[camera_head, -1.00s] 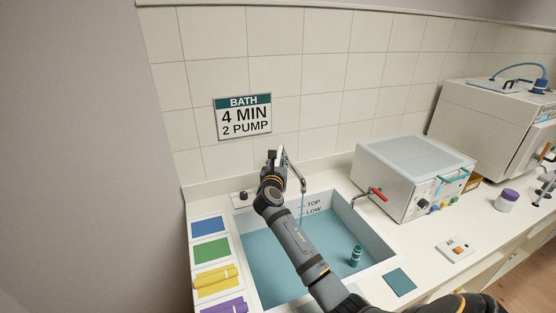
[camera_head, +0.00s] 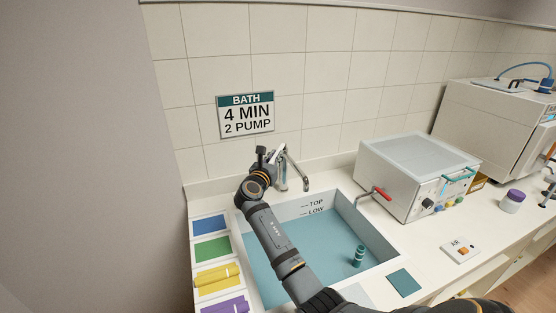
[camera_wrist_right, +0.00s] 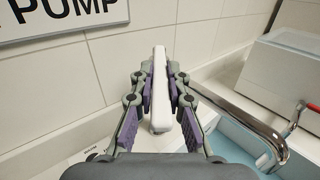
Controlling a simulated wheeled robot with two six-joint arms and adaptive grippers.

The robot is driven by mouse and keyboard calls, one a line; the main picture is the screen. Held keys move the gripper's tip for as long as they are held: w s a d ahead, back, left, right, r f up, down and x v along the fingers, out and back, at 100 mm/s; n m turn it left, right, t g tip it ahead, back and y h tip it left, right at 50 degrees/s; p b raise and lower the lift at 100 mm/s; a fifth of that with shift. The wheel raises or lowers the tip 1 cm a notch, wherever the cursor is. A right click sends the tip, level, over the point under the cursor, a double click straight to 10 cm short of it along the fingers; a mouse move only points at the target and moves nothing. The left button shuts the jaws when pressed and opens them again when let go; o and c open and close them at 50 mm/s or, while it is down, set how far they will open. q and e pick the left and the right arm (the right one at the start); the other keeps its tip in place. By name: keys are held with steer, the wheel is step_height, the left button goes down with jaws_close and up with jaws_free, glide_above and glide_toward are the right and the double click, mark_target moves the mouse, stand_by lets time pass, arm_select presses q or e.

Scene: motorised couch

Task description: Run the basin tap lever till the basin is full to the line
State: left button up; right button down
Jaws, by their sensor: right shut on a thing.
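The basin (camera_head: 371,229) is set in the counter and holds blue water (camera_head: 320,255). TOP and LOW marks (camera_head: 314,207) show on its back wall; the water surface lies below TOP, close to LOW. The chrome tap (camera_head: 296,172) stands behind the basin, and no stream shows from its spout. My right gripper (camera_head: 268,155) is at the white tap lever (camera_head: 276,154). In the right wrist view the gripper (camera_wrist_right: 160,85) has its purple pads on both sides of the lever (camera_wrist_right: 160,95), shut on it. My left gripper is not in view.
A white box unit (camera_head: 412,178) with a red-handled pipe (camera_head: 381,193) is at the right. The BATH sign (camera_head: 246,114) hangs on the tiled wall behind.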

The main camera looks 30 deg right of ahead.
steer(key=c, duration=1.3)
jaws_free()
steer(key=v, duration=0.7)
steer(key=shift+s+a, duration=0.1)
steer(key=shift+a, duration=0.15)
